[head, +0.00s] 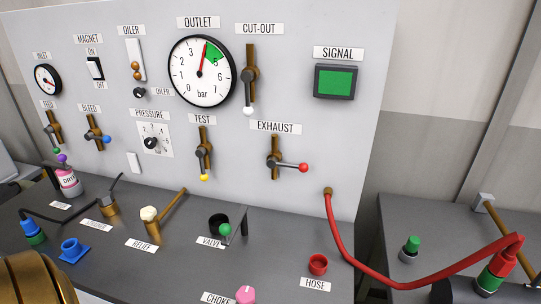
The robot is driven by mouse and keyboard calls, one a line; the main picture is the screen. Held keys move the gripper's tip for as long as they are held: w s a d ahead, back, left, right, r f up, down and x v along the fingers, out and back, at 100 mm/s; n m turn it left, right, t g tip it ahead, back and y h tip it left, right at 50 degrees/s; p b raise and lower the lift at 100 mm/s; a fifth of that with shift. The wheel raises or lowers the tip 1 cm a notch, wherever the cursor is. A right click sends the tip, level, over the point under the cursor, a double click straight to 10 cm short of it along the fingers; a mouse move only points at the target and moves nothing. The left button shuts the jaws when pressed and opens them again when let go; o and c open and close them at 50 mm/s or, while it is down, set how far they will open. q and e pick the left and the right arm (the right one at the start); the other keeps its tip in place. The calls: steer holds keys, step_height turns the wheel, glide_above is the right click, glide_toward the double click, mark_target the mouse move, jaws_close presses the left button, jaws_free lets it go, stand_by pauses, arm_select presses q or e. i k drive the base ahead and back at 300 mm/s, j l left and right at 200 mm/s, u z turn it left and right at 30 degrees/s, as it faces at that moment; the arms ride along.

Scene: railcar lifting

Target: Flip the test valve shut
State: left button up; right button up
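The test valve (203,152) is on the grey upright panel under the TEST label (203,119). It has a vertical brass pipe and a dark lever ending in a yellow knob (204,178). The lever points down, roughly in line with the pipe. Nothing touches it. Neither of my grippers shows in the head view.
The exhaust valve (274,157), with its red-knobbed lever pointing right, is right of the test valve. The cut-out lever's white knob (248,111) hangs above right. The pressure dial (152,142) is left. A brass relief fitting (152,227) and a red hose (345,250) stand below.

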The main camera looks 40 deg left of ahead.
mark_target(199, 153)
steer(key=u, duration=1.7)
